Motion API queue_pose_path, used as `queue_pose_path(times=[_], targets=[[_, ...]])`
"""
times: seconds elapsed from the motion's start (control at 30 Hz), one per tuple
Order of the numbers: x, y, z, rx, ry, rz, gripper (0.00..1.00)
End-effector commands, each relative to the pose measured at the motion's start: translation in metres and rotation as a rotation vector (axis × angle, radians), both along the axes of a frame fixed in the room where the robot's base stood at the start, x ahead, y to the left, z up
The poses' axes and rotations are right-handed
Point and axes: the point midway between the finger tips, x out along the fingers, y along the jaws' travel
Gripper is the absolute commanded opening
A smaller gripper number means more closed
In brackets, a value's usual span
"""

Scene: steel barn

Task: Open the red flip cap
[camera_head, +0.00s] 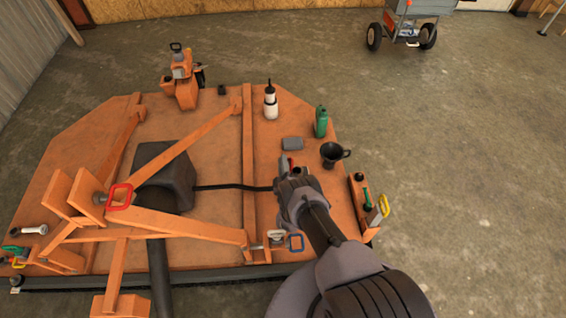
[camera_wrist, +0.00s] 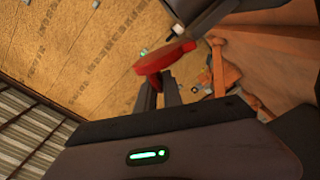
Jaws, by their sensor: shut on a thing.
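The red flip cap (camera_wrist: 165,57) is in the middle of the wrist view, at the tips of my fingers. My gripper (camera_wrist: 160,80) is shut on its lower part, and the wider part stands clear above the fingertips. A dark grey body (camera_wrist: 215,12) with a small white tip lies close beside the cap at the upper right; I cannot tell how they join. My wrist hides the rest.
A grey block (camera_head: 292,143), a green bottle (camera_head: 321,122), a black mug (camera_head: 332,154) and a white bottle (camera_head: 270,103) stand near my gripper. A black cable (camera_head: 225,187) runs to the left. Orange bars (camera_head: 190,140) rise across the deck (camera_head: 215,215).

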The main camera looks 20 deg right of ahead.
Motion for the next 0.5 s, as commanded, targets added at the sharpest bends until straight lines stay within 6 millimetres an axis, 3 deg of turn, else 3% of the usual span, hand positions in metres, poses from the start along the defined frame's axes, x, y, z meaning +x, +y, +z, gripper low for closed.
queue_pose_path(times=[0.1,0.13,0.23,0.5], targets=[[-0.0024,-0.0007,-0.0036,0.003,0.007,-0.003,0.0],[-0.0024,-0.0008,-0.0036,0.003,0.007,-0.003,0.13],[-0.0021,-0.0008,-0.0031,0.003,0.007,-0.003,0.31],[-0.001,-0.0008,-0.0014,0.004,0.003,-0.002,0.31]])
